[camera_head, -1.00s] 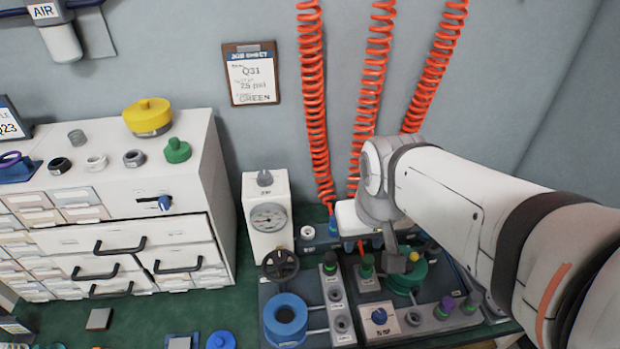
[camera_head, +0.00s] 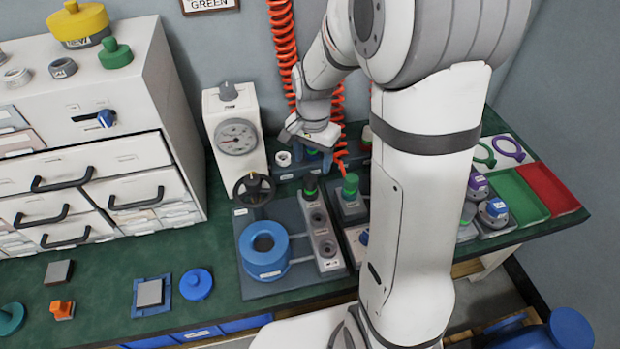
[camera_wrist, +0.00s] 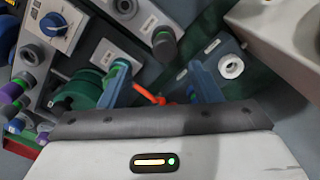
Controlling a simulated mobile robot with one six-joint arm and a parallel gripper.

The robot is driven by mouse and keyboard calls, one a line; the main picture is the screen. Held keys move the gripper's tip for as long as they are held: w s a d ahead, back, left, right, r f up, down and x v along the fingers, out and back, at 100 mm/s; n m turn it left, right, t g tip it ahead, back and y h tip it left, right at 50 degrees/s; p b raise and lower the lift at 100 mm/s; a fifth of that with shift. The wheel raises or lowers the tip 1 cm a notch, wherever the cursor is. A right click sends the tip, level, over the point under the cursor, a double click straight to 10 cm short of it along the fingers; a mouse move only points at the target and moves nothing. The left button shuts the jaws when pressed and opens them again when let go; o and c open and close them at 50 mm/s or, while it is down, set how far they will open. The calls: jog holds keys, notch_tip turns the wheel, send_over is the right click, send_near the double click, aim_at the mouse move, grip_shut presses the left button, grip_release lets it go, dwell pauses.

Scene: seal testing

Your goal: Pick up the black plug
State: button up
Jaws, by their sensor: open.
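The black plug (camera_head: 311,187), dark with a green ring, stands upright on a grey strip beside the blue ring-shaped part. In the wrist view the black plug (camera_wrist: 164,46) shows beyond the fingers, near the top centre, with a yellow-green ring and dark cap. My gripper (camera_head: 320,150) is behind the plug in the head view, above the back of the bench. In the wrist view my gripper (camera_wrist: 160,82) is open, its two blue fingers apart with no plug between them. The plug is apart from the fingers.
A green plug (camera_head: 350,188) stands right of the black one. A handwheel (camera_head: 254,189) and gauge box (camera_head: 237,136) stand to the left. A white ring (camera_wrist: 231,66) is near one finger. Orange coiled hoses (camera_head: 284,50) hang behind. The front left bench has free room.

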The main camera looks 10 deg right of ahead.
aim_at(310, 178)
jog(key=f, duration=0.2)
jog(key=f+b, duration=0.1)
jog(key=f, duration=0.5)
jog(key=shift+w+a+b, duration=0.25)
jog(key=shift+b, duration=0.05)
jog(key=c, duration=1.1)
